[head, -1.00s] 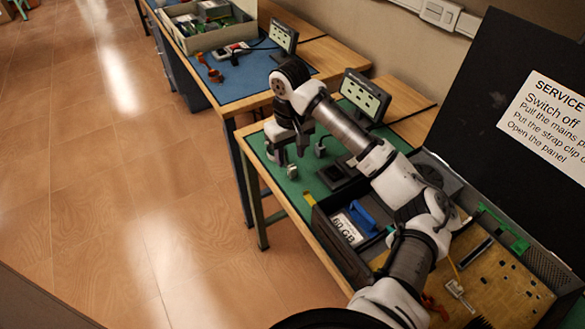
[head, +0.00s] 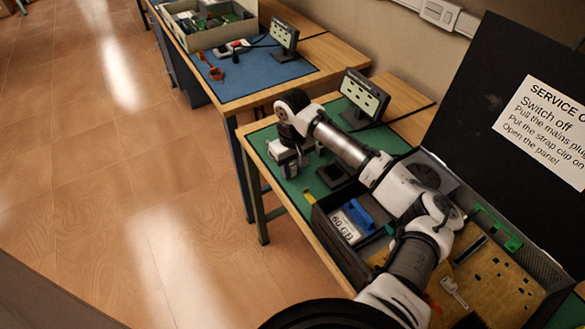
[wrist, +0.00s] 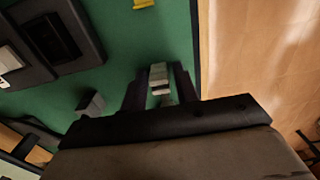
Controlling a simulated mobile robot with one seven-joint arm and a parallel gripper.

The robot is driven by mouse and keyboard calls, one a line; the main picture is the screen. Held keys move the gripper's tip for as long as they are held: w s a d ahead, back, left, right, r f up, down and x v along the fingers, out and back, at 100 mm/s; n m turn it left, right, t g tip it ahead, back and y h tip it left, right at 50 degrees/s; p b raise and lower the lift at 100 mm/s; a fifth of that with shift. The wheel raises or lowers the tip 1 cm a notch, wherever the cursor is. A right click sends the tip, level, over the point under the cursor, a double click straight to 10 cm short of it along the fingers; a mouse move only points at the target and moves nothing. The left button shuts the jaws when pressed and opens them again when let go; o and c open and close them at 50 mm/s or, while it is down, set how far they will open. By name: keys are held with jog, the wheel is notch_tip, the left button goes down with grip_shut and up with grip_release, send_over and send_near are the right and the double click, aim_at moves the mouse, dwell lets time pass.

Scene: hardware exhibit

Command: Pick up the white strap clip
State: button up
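A small pale grey-white block, which looks like the strap clip (wrist: 158,78), is on the green mat near its edge. In the wrist view it sits between the two dark fingers of my gripper (wrist: 159,88), with a narrow gap seeming to show beside it. My gripper is open around it, low over the mat. In the head view my gripper (head: 289,160) is at the near left part of the green mat, and the wrist hides much of the clip. Whether the fingers touch it is hard to tell.
Another small grey block (wrist: 92,103) stands apart on the mat. A yellow piece (head: 309,196) lies near the open case (head: 345,252). A blue-matted table (head: 240,85) stands beyond.

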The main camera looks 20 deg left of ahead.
jog(key=c, duration=0.5)
jog(key=shift+r, duration=0.1)
